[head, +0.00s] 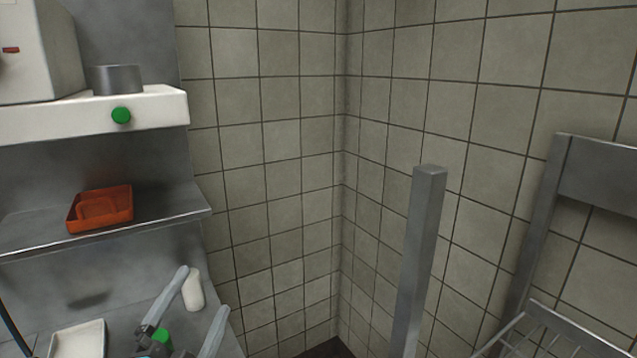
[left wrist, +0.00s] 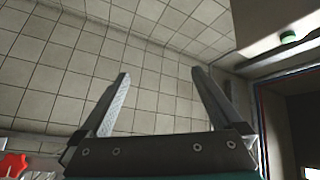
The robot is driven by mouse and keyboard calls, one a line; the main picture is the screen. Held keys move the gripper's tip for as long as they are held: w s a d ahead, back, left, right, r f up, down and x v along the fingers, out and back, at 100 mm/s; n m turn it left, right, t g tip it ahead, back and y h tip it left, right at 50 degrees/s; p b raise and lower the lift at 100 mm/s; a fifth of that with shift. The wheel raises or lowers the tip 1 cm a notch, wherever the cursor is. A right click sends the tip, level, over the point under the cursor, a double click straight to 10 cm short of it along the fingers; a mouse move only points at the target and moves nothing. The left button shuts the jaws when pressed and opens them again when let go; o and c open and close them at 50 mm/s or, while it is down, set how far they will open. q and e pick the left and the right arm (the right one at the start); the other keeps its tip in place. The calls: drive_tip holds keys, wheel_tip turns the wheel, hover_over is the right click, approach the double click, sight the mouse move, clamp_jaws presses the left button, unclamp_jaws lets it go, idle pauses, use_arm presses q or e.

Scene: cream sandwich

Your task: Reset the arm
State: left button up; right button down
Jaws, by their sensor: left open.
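My left gripper (head: 199,298) shows at the bottom left of the head view, its two grey fingers pointing up and apart. It is open and empty, in front of the lower counter of the steel unit. In the left wrist view the same gripper (left wrist: 160,82) has its fingers spread wide, with only tiled wall between them. My right gripper is in neither view.
A steel shelf (head: 170,215) holds an orange tray (head: 120,205). Above it is a white appliance base (head: 60,118) with a green knob (head: 121,115). A white cylinder (head: 193,290) and a white tray (head: 78,342) are below. A steel post (head: 420,250) and rack (head: 560,330) stand right.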

use_arm(q)
drive_tip(key=s+a+f+n+g+y, duration=0.3)
drive_tip(key=s+f+n+g, duration=0.15)
drive_tip(key=f, duration=0.25)
drive_tip(key=s+a+f+n+g+y, duration=0.25)
drive_tip(key=f+n+g, duration=0.2)
drive_tip(key=f, duration=0.35)
drive_tip(key=s+d+f+n+g+h, duration=0.1)
drive_tip(key=s+d+f+g+h, duration=0.2)
drive_tip(key=s, duration=0.4)
drive_tip(key=s+d+f+n+g, duration=0.2)
drive_tip(key=s+d+f+g, duration=0.15)
drive_tip(key=s+f, duration=0.35)
wheel_tip(320, 180, down, 26)
drive_tip(key=s+g+b, duration=0.2)
drive_tip(key=s+b, duration=0.1)
drive_tip(key=b, duration=0.2)
drive_tip(key=s+a+f+g+b, duration=0.1)
drive_tip(key=s+f+b, duration=0.4)
drive_tip(key=s+f, duration=0.9)
wheel_tip(320, 180, down, 5)
drive_tip(key=shift+s+a+r+m, duration=0.15)
drive_tip(key=shift+s+a+m, duration=0.15)
drive_tip(key=shift+a, duration=0.6)
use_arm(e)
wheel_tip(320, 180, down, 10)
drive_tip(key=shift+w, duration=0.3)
use_arm(q)
drive_tip(key=shift+g, duration=0.25)
